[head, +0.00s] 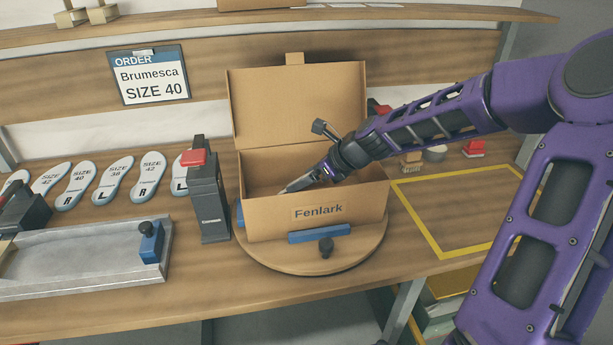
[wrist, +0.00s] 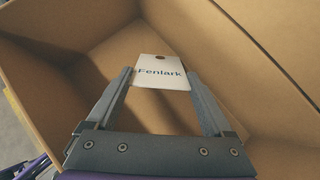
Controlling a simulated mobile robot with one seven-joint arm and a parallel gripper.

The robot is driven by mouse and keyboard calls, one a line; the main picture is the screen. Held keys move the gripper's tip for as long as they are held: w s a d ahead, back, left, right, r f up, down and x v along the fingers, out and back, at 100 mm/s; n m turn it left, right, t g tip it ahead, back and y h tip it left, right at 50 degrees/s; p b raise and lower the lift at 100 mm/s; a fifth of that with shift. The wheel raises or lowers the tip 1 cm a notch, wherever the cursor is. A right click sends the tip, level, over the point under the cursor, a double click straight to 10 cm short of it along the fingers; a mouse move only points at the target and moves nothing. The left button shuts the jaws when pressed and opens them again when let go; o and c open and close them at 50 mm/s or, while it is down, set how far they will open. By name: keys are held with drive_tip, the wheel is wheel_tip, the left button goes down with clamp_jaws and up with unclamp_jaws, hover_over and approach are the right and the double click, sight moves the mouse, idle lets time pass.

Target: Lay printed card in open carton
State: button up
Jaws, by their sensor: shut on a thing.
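The open carton (head: 345,203), labelled Fenlark, stands on a round wooden turntable (head: 300,262) with its lid raised at the back. My gripper (head: 285,191) reaches down inside the carton. In the wrist view my gripper (wrist: 160,80) is shut on a white printed card (wrist: 160,71) that reads Fenlark and has a dark hole near its top. The carton's cardboard walls (wrist: 85,60) surround the card in that view. I cannot tell whether the card touches the carton floor. The card is hidden by the front wall in the head view.
An order sign (head: 150,76) reads Brumesca SIZE 40. Several insoles (head: 115,180) lie at the left behind a metal tray (head: 85,265). A dark device with a red top (head: 208,200) stands close left of the carton. A yellow-outlined area (head: 460,205) at the right is clear.

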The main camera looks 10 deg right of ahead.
drive_tip(key=o, duration=1.2)
drive_tip(key=shift+c, duration=0.2)
drive_tip(key=p+v, duration=0.4)
drive_tip(key=v, duration=1.3)
drive_tip(key=shift+r, duration=0.15)
drive_tip(key=shift+s+d, duration=0.1)
